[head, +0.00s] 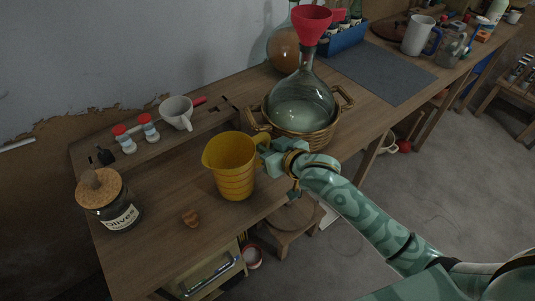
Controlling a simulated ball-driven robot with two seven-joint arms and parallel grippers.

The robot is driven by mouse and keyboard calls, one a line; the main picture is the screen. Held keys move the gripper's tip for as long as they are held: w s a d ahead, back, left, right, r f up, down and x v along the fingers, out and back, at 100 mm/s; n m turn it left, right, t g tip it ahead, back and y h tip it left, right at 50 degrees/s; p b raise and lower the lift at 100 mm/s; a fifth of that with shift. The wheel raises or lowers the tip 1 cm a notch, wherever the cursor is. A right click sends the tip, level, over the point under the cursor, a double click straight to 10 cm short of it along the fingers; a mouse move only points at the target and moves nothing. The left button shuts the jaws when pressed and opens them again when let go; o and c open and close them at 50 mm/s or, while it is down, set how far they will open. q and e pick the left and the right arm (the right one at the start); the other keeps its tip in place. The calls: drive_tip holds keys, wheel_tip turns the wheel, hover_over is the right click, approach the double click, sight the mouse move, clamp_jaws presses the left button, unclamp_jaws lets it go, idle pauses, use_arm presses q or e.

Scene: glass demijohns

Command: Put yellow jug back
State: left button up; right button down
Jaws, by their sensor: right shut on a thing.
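The yellow jug (233,168) is upright over the wooden table, with its handle towards the right. My right gripper (264,150) is shut on the jug at its handle side, and the arm comes in from the lower right. The gripper hides part of the handle. I cannot tell whether the jug's base touches the table. My left gripper does not show.
A glass demijohn (302,101) in a wicker basket (304,135) stands close right of the jug, with a red funnel (311,22) on top. A grey mat (375,70) is clear.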

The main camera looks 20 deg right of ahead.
wheel_tip(320, 180, down, 3)
drive_tip(key=shift+d+r+b, duration=0.1)
drive_tip(key=shift+r+b, duration=0.05)
drive_tip(key=shift+b, duration=0.25)
drive_tip(key=shift+r, duration=0.15)
drive_tip(key=c, duration=1.3)
unclamp_jaws()
